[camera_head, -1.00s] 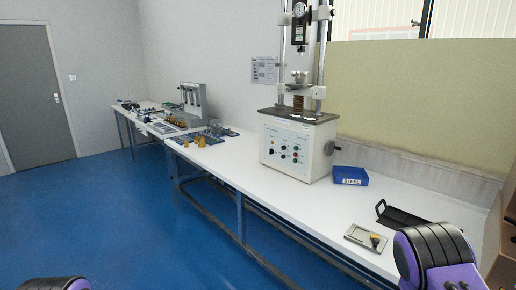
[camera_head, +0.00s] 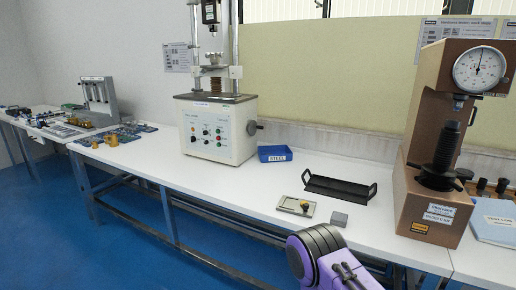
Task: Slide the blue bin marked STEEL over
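The blue bin marked STEEL (camera_head: 274,153) sits on the white bench (camera_head: 240,182), just right of the large cream testing machine. Its white label faces me. Neither gripper touches it. A purple and black part of my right arm shows at the bottom, in front of the bench edge. Its gripper fingers are not visible. My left arm and gripper are out of view.
A cream testing machine (camera_head: 215,130) stands left of the bin. A black handled tray (camera_head: 340,186), a shallow plate with a brass piece (camera_head: 298,206) and a grey block (camera_head: 339,219) lie to the right. A brown hardness tester (camera_head: 420,140) stands farther right.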

